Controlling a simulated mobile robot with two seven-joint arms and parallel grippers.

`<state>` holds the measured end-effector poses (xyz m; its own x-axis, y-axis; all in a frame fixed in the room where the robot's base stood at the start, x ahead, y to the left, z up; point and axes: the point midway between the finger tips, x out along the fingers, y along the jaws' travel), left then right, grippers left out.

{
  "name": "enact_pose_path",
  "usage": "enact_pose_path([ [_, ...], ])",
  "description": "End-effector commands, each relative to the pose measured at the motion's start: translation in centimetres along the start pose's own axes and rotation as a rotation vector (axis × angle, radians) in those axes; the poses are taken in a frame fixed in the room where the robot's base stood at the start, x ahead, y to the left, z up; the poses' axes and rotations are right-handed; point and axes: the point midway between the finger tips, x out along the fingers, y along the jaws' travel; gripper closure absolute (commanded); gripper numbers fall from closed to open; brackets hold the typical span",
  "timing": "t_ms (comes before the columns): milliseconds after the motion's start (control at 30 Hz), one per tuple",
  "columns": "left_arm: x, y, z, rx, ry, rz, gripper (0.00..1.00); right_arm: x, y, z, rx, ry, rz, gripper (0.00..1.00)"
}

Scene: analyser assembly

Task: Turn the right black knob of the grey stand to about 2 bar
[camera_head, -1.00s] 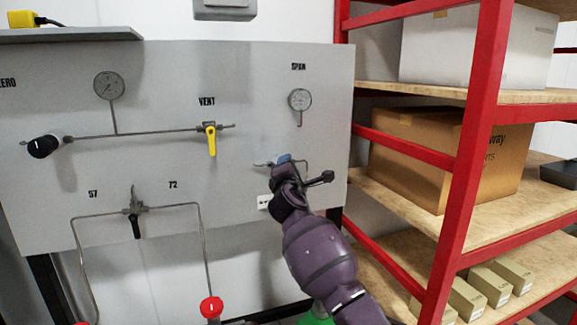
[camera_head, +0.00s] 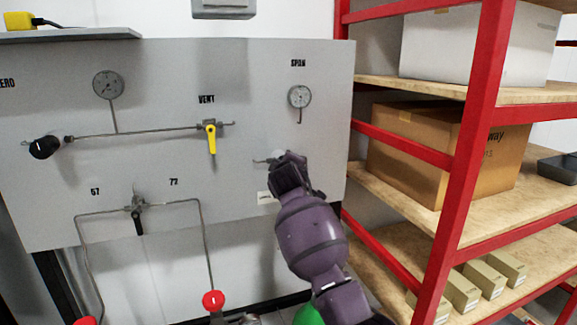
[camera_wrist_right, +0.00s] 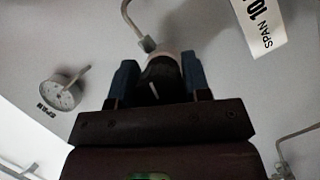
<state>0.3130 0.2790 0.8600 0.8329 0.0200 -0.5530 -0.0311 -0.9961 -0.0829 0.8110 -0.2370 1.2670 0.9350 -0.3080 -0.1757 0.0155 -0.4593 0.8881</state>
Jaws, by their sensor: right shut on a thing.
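The right black knob (camera_wrist_right: 162,70) sits between the two blue fingers of my right gripper (camera_head: 284,160) in the right wrist view, and the gripper is shut on it. A pale mark shows on the knob's dark face. In the head view the gripper and wrist hide the knob against the grey stand (camera_head: 250,70). The SPAN gauge (camera_head: 300,97) is above it, and it also shows in the right wrist view (camera_wrist_right: 64,94); its reading is too small to tell. My left gripper is not in view.
The left black knob (camera_head: 44,147), a left gauge (camera_head: 108,85) and a yellow VENT handle (camera_head: 210,138) are on the stand. A red shelf frame (camera_head: 478,130) with boxes stands close at right. A red valve knob (camera_head: 213,300) is below the stand.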

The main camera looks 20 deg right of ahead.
Motion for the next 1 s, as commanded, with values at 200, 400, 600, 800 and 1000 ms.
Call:
enact_pose_path([
  [200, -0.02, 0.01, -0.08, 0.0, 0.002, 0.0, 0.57, 0.01, -0.16, 0.04, 0.19, -0.002, -0.08, 0.8],
  [400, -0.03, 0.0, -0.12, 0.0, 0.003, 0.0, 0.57, -0.01, -0.3, 0.04, 0.364, -0.002, -0.152, 0.8],
  [600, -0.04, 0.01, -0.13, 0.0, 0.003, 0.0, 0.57, -0.03, -0.41, -0.01, 0.518, -0.002, -0.216, 0.8],
  [800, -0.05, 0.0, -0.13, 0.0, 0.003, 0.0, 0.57, -0.04, -0.48, -0.05, 0.636, -0.002, -0.265, 0.8],
  [1000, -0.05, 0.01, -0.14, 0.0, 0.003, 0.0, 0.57, -0.06, -0.56, -0.09, 0.71, -0.003, -0.297, 0.8],
])
